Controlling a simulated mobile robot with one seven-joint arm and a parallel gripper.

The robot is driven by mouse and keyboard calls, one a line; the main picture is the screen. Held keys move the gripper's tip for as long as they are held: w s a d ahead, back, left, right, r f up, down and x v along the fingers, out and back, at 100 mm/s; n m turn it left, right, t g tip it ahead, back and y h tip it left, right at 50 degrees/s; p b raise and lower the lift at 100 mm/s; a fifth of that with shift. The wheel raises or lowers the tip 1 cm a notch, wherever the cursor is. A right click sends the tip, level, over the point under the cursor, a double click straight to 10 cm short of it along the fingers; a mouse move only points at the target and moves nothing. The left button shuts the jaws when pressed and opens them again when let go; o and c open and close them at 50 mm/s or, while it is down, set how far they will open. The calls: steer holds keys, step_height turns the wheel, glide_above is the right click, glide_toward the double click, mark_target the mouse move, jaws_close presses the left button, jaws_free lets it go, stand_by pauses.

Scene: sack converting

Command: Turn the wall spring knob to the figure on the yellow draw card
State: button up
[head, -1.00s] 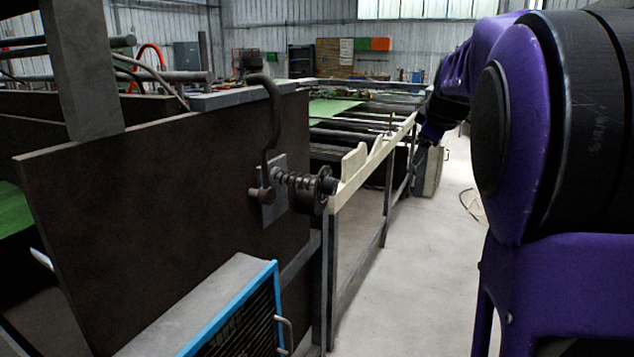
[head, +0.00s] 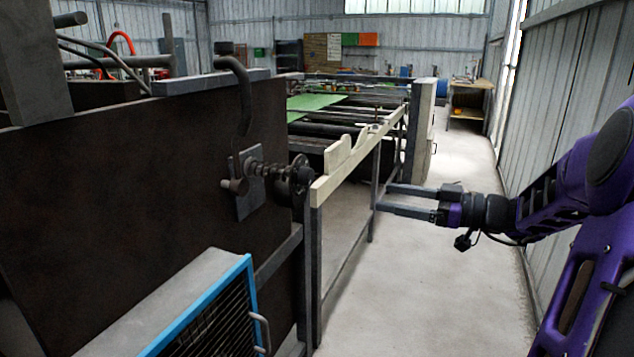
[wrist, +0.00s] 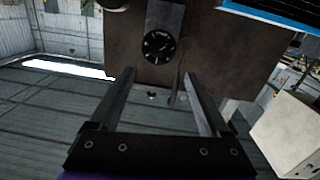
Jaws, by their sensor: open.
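The wall spring knob (head: 301,176) is a dark round knob on a coiled-spring shaft, sticking out from a grey plate on the brown machine panel. In the wrist view its black face (wrist: 159,48) is seen nearly head-on, with white marks too small to read. My gripper (head: 385,198) is open and empty, to the right of the knob and apart from it, with its fingers pointing left. In the wrist view, my gripper's fingertips (wrist: 155,75) spread below and either side of the dial. I cannot make out a yellow draw card in either view.
A cream notched rail (head: 345,165) on grey posts runs back beside the knob. A curved dark handle (head: 240,95) rises above the plate. A blue-edged grilled box (head: 215,310) stands below. The floor aisle (head: 430,270) is clear; a corrugated wall (head: 560,90) bounds it.

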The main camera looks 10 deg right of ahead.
glide_toward(311, 180)
steer(key=shift+t, duration=0.3)
steer(key=x, duration=0.8)
steer(key=shift+w+a+f, duration=0.1)
steer(key=shift+w+a, duration=0.15)
steer(key=shift+a, duration=0.05)
jaws_close()
steer(key=shift+m, duration=0.3)
